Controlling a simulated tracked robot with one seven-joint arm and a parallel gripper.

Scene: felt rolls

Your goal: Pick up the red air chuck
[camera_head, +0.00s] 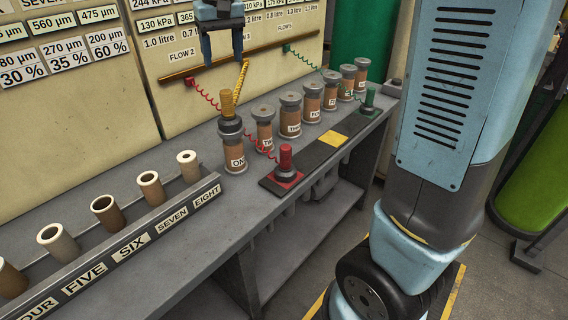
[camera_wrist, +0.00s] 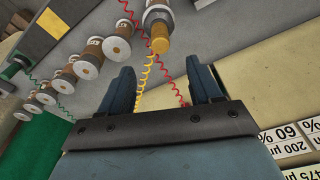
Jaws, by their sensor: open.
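The red air chuck (camera_head: 286,161) stands upright on a red square pad (camera_head: 281,179) near the bench's front edge. A coiled red hose (camera_head: 262,150) runs from it back towards the wall, passing behind the spools. In the wrist view I see the red hose (camera_wrist: 167,69), but not the chuck. My gripper (camera_head: 222,62) is open and empty, high at the back near the wall panel, well above and left of the red chuck. In the wrist view both fingers of my gripper (camera_wrist: 163,84) are spread with nothing gripped between them.
A yellow chuck (camera_head: 228,105) sits on top of the spool marked ONE, its yellow hose (camera_head: 241,79) rising close below my gripper. Several spools (camera_head: 290,115) stand in a row behind the pads. The yellow pad (camera_head: 334,139) is empty. A green chuck (camera_head: 369,98) stands further right.

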